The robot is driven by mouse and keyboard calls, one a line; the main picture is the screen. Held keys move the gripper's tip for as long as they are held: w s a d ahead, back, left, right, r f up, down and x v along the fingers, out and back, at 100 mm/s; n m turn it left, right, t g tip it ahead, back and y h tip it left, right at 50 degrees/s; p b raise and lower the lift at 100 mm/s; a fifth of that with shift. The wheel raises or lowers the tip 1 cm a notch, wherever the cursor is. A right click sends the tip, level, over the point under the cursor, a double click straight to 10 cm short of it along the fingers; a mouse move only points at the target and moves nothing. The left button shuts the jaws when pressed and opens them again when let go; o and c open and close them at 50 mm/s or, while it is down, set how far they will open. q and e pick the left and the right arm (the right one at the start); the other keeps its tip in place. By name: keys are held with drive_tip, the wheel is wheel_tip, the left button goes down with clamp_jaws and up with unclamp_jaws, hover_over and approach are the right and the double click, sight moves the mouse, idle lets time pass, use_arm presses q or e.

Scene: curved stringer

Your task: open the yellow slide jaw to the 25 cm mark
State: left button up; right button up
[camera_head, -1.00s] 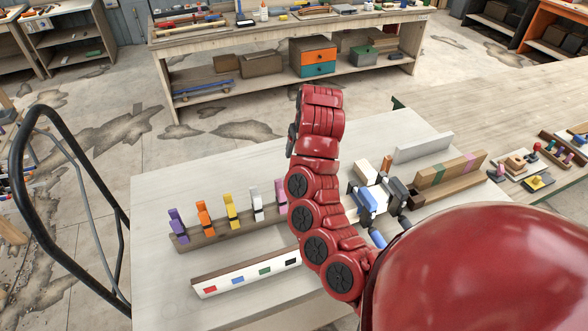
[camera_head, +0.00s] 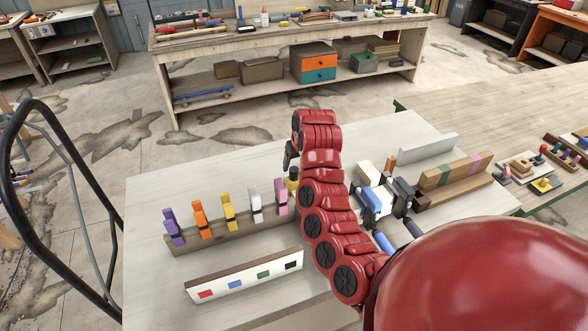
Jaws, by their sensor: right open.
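A yellow clamp-like piece (camera_head: 228,212) stands upright on a long wooden rail (camera_head: 240,228) on the near table, between an orange piece and a white piece. It may be the yellow slide jaw; I see no 25 cm marking on it. A small olive-yellow part (camera_head: 292,180) shows just left of my arm, partly hidden. My right arm rises over the table. The dark tip of my right gripper (camera_head: 289,156) shows beside the arm's upper end, above that part; the gripper is open and mostly hidden. Contact cannot be told. My left gripper is not in view.
Purple (camera_head: 173,228), orange (camera_head: 201,220), white (camera_head: 254,203) and pink (camera_head: 280,197) pieces line the rail. Blue-and-black hardware (camera_head: 376,202) and a wooden block (camera_head: 455,172) stand right of my arm.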

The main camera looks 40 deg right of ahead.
sight(294, 169)
drive_tip(key=p+x, duration=0.1)
drive_tip(key=x, duration=0.3)
drive_tip(key=shift+w, duration=0.15)
drive_tip(key=shift+w+f+p, duration=0.1)
drive_tip(key=shift+f+p, duration=0.25)
drive_tip(key=shift+f, duration=0.25)
clamp_jaws()
idle(0.4)
idle(0.6)
